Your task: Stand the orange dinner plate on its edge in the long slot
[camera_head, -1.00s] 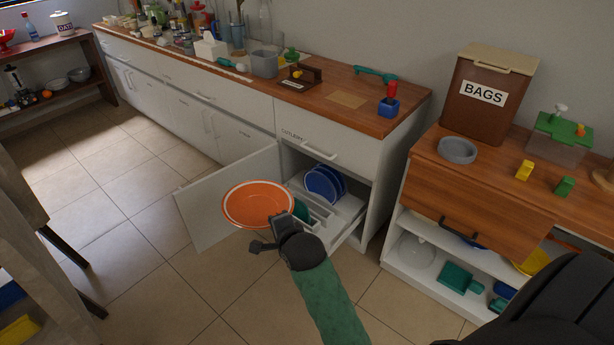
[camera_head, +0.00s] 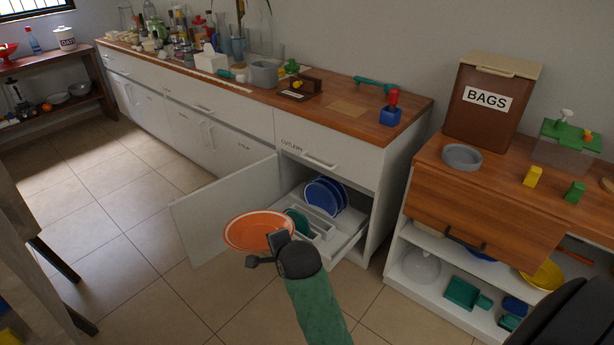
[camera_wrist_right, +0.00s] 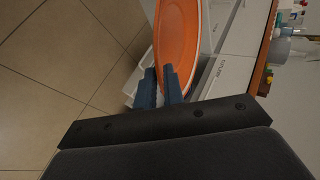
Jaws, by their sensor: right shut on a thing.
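The orange dinner plate (camera_head: 258,232) has a white ring near its rim. In the head view it is tilted, close to flat, in front of the open cabinet. My right gripper (camera_head: 284,240) is shut on the plate's near right edge. The right wrist view shows the plate (camera_wrist_right: 177,35) between the two blue fingers (camera_wrist_right: 160,86). A pulled-out white rack (camera_head: 335,232) in the cabinet holds blue plates (camera_head: 326,195) standing on edge. A green plate (camera_head: 298,222) is partly hidden behind the orange plate. I cannot make out which slot is the long one. My left gripper is not in view.
The open cabinet door (camera_head: 225,212) stands left of the rack. A shelf unit with a grey bowl (camera_head: 461,157) on top is to the right. The counter (camera_head: 350,100) above is cluttered. The tiled floor in front is clear.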

